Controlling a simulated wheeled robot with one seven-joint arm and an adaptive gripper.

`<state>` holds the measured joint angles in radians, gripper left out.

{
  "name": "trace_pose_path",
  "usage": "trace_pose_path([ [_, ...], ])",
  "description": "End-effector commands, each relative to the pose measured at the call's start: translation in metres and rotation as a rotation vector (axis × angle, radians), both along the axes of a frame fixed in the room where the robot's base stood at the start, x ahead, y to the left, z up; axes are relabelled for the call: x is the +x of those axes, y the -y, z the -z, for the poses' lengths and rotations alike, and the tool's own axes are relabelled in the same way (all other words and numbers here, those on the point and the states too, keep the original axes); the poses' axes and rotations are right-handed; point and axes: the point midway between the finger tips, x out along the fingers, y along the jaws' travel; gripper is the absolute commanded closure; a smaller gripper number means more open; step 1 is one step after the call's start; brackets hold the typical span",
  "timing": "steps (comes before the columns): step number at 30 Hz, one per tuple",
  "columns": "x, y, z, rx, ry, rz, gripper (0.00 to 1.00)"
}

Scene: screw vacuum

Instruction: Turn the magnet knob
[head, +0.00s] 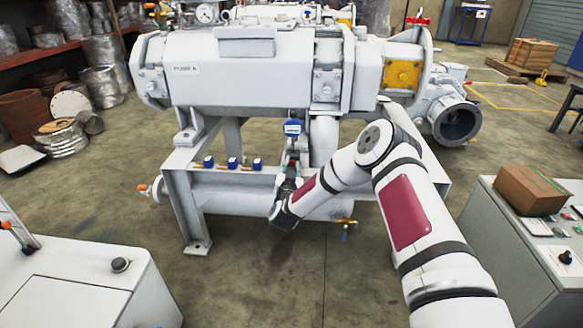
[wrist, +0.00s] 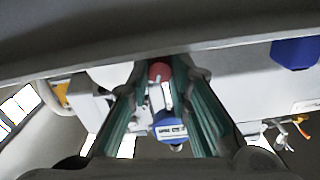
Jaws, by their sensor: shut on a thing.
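The magnet knob, seen as a small round red cap (wrist: 160,72), sits between my fingertips in the wrist view. My gripper (wrist: 159,80) is shut on it, with one finger on each side. Beyond it, a blue gauge with a white display (wrist: 169,128) shows between the fingers. In the head view my gripper (head: 291,172) is low in front of the white vacuum machine (head: 262,75), just below the blue gauge (head: 292,127). The knob is too small to make out clearly in the head view.
Small blue-topped fittings (head: 232,162) line the frame beam left of my gripper. A brass valve (head: 346,223) hangs below at right. A grey control cabinet (head: 510,250) with a cardboard box (head: 532,190) stands at right, a white cabinet (head: 75,280) at left. The floor between is clear.

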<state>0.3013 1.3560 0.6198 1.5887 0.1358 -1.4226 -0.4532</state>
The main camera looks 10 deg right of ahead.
Motion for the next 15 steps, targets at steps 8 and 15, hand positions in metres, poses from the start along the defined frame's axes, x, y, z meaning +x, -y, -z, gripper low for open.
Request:
trace_pose_path([
  [8,-0.0002,-0.0006,0.0004,0.251,0.081,-0.002,1.0],
  [15,-0.0004,-0.0003,0.0009,0.399,0.128,-0.002,1.0],
])
